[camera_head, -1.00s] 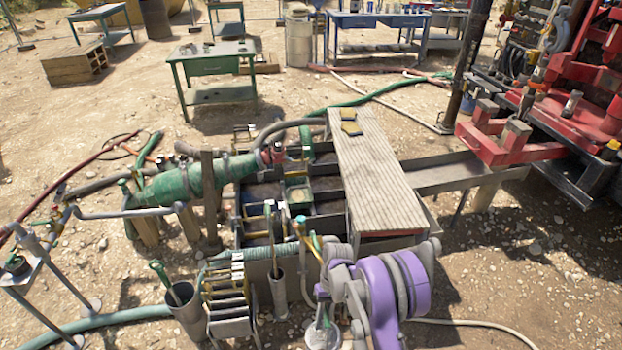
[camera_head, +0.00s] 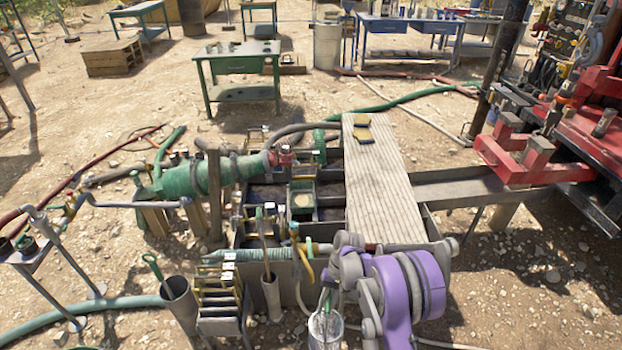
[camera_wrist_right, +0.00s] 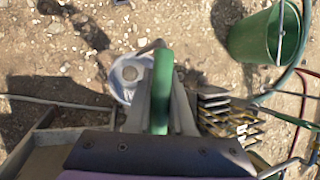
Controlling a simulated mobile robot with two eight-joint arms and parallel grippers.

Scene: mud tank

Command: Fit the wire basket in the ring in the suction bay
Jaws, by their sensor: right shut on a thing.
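My right gripper (camera_wrist_right: 160,100) is shut on a green handle (camera_wrist_right: 162,85), upright in the right wrist view. In the head view the handle's green top (camera_head: 328,298) shows beside my purple right arm, low in the middle. Below the handle is a pale round vessel (camera_head: 325,328); it also shows in the right wrist view (camera_wrist_right: 122,88). I cannot tell whether this is the wire basket or whether it is joined to the handle. The open mud tank (camera_head: 285,250) lies beyond my gripper. I cannot make out the ring or suction bay. My left gripper is not in view.
A ribbed plank walkway (camera_head: 380,185) covers the tank's right side. A green pump body (camera_head: 200,180) lies left of the tank. A slotted rack (camera_head: 220,297) and a tube holding a tool (camera_head: 180,300) stand in front. A green bucket (camera_wrist_right: 262,35) stands on bare ground.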

